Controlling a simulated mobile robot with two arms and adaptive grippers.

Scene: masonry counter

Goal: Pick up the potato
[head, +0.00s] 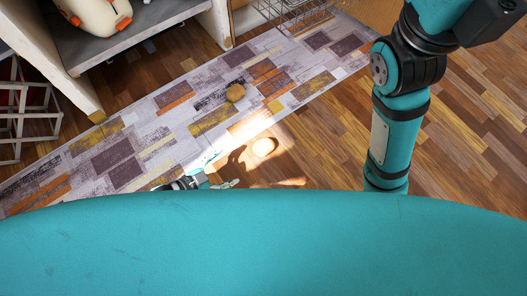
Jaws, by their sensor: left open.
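A small pale, rounded thing (264,147) lies in a bright patch of sunlight on the wooden floor, near the rug's lower edge. It looks like the potato, but glare washes out its surface. A brown, roundish lump (235,92) lies farther off on the patterned rug; I cannot tell for certain which of the two is the potato. My left gripper (222,174) is open and empty, low in the view, to the lower left of the pale thing and apart from it. My teal body hides part of the left arm. My right arm shows at the right, but its gripper is out of view.
The patchwork rug (117,157) runs diagonally across the wooden floor (458,130). A grey shelf (130,38) with a white and orange object (95,14) stands at upper left. A white rack (25,112) is at the left edge, and a wire basket (290,14) at the top.

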